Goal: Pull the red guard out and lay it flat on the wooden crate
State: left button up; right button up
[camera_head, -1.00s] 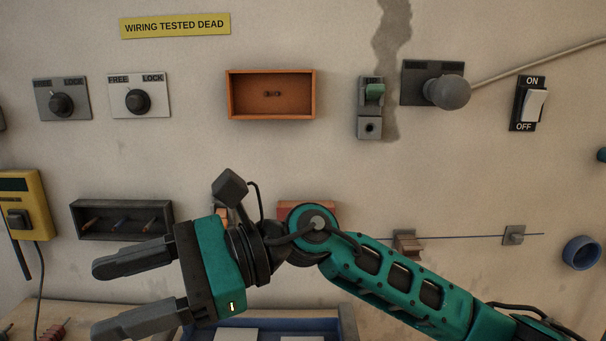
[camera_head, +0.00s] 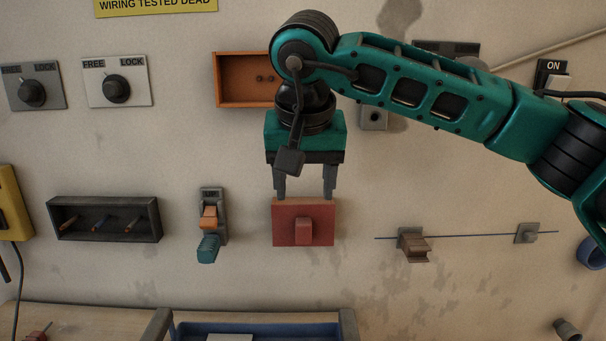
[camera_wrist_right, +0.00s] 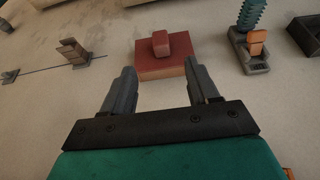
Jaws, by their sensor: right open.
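The red guard (camera_head: 285,222) is a flat red plate with a raised block-like grip at its front. It is on the wall, right of the lever marked UP. It also shows in the right wrist view (camera_wrist_right: 165,68), ahead of my fingers. My right gripper (camera_head: 304,192) points down at the guard's top edge, its two fingers apart with nothing held between them. The gap between the fingers also shows in the right wrist view (camera_wrist_right: 161,88). I cannot tell whether the fingertips touch the guard. No wooden crate can be made out for certain. My left gripper is not in view.
A lever unit (camera_head: 209,216) sits close left of the guard. A dark box with wires (camera_head: 104,234) is farther left. A clip (camera_head: 412,244) on a blue line is to the right. An orange box (camera_head: 233,80) is above. A blue tray (camera_head: 260,327) stands below on a wooden surface (camera_head: 85,317).

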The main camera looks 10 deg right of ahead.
aim_at(304, 227)
jog(key=x, duration=1.1)
jog(key=shift+f, duration=0.1)
grip_shut()
dwell(0.5)
